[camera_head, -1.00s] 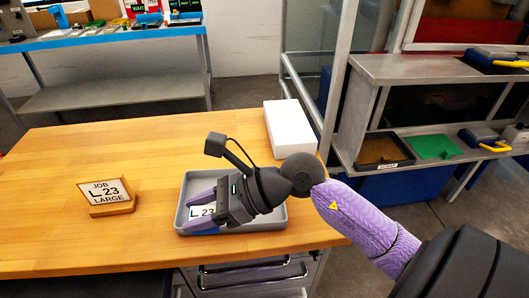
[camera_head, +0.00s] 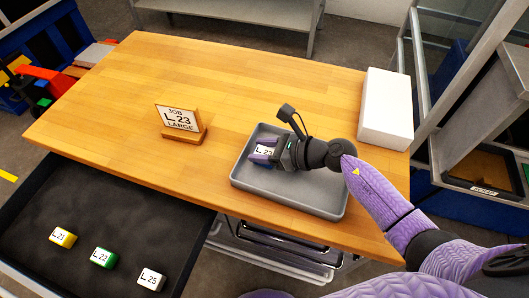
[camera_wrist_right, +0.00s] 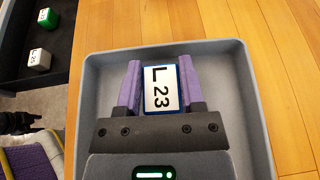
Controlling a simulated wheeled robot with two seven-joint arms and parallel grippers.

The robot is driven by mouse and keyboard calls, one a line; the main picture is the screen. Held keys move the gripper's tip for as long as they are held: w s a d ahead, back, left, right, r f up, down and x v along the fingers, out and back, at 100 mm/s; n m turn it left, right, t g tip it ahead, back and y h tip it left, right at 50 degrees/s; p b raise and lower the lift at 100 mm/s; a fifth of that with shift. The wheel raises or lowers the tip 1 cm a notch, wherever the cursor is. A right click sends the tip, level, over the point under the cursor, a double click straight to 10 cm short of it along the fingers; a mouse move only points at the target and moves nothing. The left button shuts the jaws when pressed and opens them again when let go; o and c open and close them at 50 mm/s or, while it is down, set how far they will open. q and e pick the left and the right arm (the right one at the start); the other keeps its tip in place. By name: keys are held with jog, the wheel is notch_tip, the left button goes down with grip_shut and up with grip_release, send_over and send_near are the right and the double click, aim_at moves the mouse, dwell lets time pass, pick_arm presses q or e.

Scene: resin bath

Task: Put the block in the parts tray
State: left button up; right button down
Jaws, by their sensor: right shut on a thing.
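The block (camera_head: 265,152) has a white face marked L 23 and, in the right wrist view, blue edges (camera_wrist_right: 162,90). My right gripper (camera_head: 258,150) is shut on it, with one purple finger on each side. Gripper and block are inside the outline of the grey parts tray (camera_head: 327,207), toward its far left part. I cannot tell whether the block touches the tray floor. The rest of the tray looks empty.
A job sign (camera_head: 178,120) reading L 23 LARGE stands left of the tray. A white box (camera_head: 385,105) is at the table's right end. A dark open bin (camera_head: 100,205) at lower left holds blocks marked L 21, L 22 and L 25. The table's middle is clear.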

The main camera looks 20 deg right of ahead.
jog(key=shift+r, duration=0.1)
jog(key=shift+f, duration=0.25)
jog(key=shift+c, duration=1)
grip_release()
jog(key=shift+r, duration=0.3)
pick_arm(q)
jog(key=shift+w+d+r+p, duration=0.1)
jog(key=shift+w+r+p, duration=0.05)
jog(key=shift+r+p, duration=0.3)
jog(key=shift+w+d+r+p, duration=0.1)
jog(key=shift+w+r+p, duration=0.05)
jog(key=shift+r+p, duration=0.25)
pick_arm(e)
jog(key=v, duration=1.2)
